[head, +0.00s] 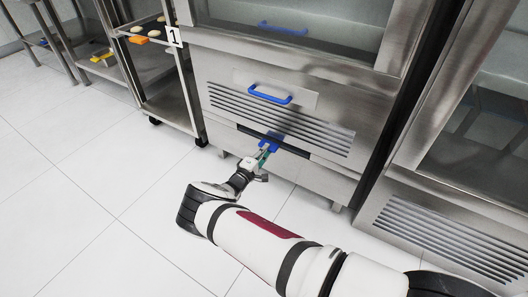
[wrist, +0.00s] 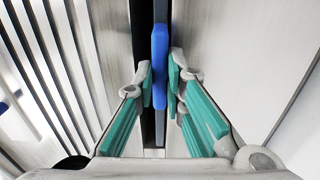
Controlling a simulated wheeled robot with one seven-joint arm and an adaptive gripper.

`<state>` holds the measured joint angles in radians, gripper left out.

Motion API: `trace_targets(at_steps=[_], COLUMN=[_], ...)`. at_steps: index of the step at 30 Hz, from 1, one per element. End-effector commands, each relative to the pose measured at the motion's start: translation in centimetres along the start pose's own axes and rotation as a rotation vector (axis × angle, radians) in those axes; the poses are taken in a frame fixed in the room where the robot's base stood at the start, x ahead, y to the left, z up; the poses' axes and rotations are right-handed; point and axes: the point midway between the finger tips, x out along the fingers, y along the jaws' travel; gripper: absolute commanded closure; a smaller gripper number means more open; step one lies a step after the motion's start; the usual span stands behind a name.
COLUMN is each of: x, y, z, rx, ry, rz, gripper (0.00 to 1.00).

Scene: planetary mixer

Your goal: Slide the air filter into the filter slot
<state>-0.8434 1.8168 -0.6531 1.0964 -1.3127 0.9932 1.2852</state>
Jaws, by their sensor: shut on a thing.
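My gripper (head: 264,154) is at the lower front of the steel cabinet, its green-padded fingers on either side of a blue grip tab. In the wrist view, my gripper (wrist: 160,84) is shut on this blue tab, the air filter's handle (wrist: 160,50). The blue handle (head: 270,141) also shows in the head view, in front of a long black strip (head: 292,149) below the vent grille. The strip lies at the filter slot; I cannot tell how much of it is filter edge and how much is slot opening. The filter's body is hidden.
A vent grille (head: 315,132) and a blue drawer handle (head: 270,94) are above the slot. A wheeled rack (head: 170,105) with trays stands at the left. Another steel cabinet (head: 440,225) stands at the right. The tiled floor (head: 75,190) at the left is clear.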

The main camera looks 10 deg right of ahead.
Motion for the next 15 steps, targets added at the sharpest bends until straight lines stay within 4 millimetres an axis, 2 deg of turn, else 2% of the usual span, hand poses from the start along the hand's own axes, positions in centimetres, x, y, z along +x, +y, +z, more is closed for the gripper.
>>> trace_targets(at_steps=[4, 5, 6, 8, 15], x=[0.01, 0.01, 0.0, 0.0, -0.03], y=[0.05, 0.05, 0.05, 0.05, -0.03], z=[-0.02, -0.02, -0.03, -0.03, -0.01], rx=[0.0, 0.0, 0.0, 0.0, 0.0], ry=[0.0, 0.0, 0.0, 0.0, 0.0], rz=[0.001, 0.001, 0.001, 0.001, -0.001], gripper=[1.0, 0.87, 0.78, 0.65, 0.65])
